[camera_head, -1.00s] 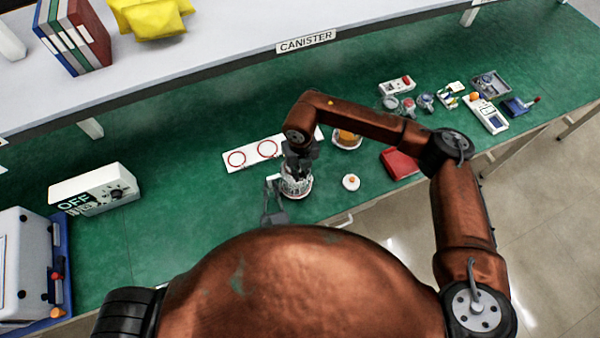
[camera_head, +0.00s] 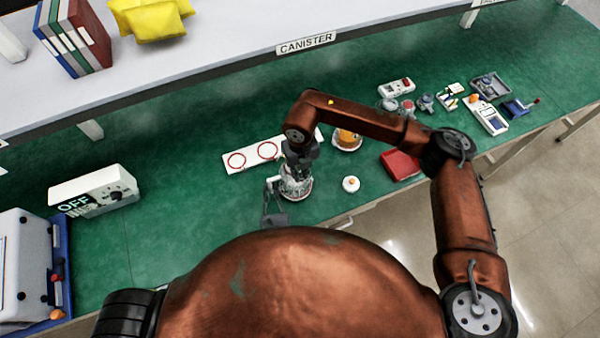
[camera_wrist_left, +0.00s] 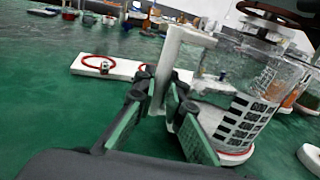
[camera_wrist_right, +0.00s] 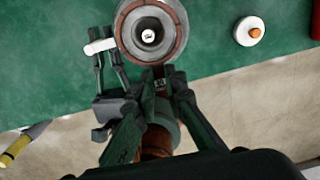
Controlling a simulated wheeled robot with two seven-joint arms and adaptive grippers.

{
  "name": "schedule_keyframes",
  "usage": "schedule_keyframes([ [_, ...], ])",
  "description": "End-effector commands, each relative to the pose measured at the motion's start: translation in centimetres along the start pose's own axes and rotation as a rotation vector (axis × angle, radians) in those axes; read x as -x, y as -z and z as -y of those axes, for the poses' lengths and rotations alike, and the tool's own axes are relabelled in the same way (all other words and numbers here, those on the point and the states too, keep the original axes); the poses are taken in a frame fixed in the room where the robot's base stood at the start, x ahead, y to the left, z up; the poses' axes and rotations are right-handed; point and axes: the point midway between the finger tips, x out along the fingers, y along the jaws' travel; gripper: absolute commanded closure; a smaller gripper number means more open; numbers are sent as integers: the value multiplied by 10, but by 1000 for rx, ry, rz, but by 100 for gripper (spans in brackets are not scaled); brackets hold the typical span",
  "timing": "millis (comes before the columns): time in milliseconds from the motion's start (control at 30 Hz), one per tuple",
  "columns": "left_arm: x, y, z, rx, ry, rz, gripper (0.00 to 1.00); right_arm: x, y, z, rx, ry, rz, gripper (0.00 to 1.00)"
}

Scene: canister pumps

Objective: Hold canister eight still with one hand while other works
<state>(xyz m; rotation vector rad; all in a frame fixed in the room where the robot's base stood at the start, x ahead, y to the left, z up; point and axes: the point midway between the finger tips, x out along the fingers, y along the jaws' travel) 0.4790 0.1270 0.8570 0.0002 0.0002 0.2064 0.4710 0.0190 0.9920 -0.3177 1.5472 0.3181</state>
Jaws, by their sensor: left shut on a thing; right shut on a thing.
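A clear canister (camera_head: 296,187) with black volume marks stands upright at the bench's front, and it is large in the left wrist view (camera_wrist_left: 240,115). No number eight is readable on it. My left gripper (camera_head: 273,205) is shut on the white upright handle (camera_wrist_left: 172,65) at the canister's side. My right gripper (camera_head: 299,158) is above the canister. In the right wrist view its fingertips (camera_wrist_right: 160,82) meet at the near edge of the brown-rimmed round top (camera_wrist_right: 127,28). The fingers hide the exact contact there.
A white board with red rings (camera_head: 252,155) lies behind the canister. An orange-filled container (camera_head: 347,138) is right of it. A small white round item with an orange centre (camera_head: 351,184) and a red box (camera_head: 400,164) lie farther right. A white box reading OFF (camera_head: 95,190) stands left.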

Motion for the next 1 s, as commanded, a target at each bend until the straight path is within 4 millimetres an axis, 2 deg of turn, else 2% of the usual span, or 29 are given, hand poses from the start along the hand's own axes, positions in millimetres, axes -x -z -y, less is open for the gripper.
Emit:
schedule_keyframes([
  [1000, 0, 0, 0, 0, 0, 0, 100, 24, 0, 0, 1, 0, 1, 100],
])
